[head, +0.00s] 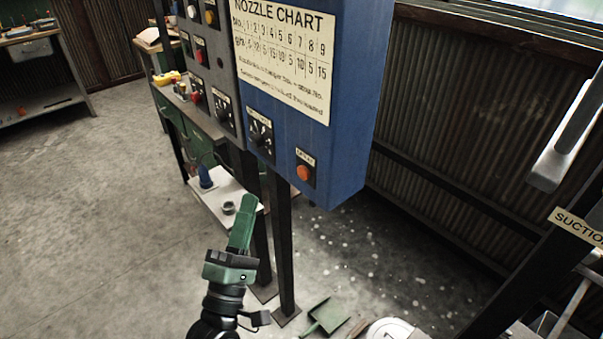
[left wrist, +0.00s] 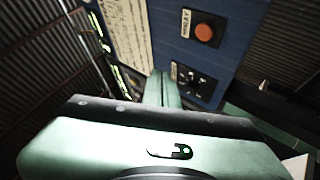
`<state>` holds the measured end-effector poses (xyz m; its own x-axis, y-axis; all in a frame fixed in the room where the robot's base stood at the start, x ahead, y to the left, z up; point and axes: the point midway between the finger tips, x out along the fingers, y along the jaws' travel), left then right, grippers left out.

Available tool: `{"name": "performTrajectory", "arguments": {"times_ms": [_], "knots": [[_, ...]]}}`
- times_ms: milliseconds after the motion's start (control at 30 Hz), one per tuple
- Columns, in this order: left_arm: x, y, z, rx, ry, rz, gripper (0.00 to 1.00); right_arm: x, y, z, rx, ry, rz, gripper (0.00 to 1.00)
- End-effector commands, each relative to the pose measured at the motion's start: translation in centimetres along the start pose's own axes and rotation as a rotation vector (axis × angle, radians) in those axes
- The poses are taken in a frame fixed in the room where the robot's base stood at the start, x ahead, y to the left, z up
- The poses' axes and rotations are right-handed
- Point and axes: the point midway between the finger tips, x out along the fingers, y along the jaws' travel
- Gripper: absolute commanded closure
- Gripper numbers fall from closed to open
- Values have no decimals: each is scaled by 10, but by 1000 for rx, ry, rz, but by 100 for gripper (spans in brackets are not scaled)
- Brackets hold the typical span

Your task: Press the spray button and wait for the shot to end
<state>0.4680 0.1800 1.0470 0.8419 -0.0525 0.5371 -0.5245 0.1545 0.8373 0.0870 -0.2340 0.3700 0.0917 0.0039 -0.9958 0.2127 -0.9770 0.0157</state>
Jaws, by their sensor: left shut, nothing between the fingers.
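The spray button (head: 303,172) is a round orange-red button on a dark plate, low on the front of the blue control box (head: 345,120). It also shows in the left wrist view (left wrist: 204,32), with its label above it in the head view. My left gripper (head: 248,200) has green fingers that are shut and empty. It is below and left of the button in the head view, apart from it. In the left wrist view the fingertips (left wrist: 163,77) point toward the box, near the dark rotary knob (left wrist: 190,80). My right gripper is out of view.
A nozzle chart (head: 283,55) is fixed to the box above a rotary knob (head: 261,137). A grey panel with knobs and buttons (head: 205,70) stands to its left. A small shelf (head: 215,200) and dark posts are below. A suction sign (head: 580,225) is at right.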

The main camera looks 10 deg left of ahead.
Motion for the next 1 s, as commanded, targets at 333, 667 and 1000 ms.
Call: {"name": "performTrajectory", "arguments": {"times_ms": [333, 667, 1000], "knots": [[24, -17, 17, 0, 1, 2, 100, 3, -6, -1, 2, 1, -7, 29], [53, -39, 38, 1, 1, 1, 100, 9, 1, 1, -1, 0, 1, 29], [61, -45, 45, 1, 0, -1, 100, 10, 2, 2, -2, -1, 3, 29]]}}
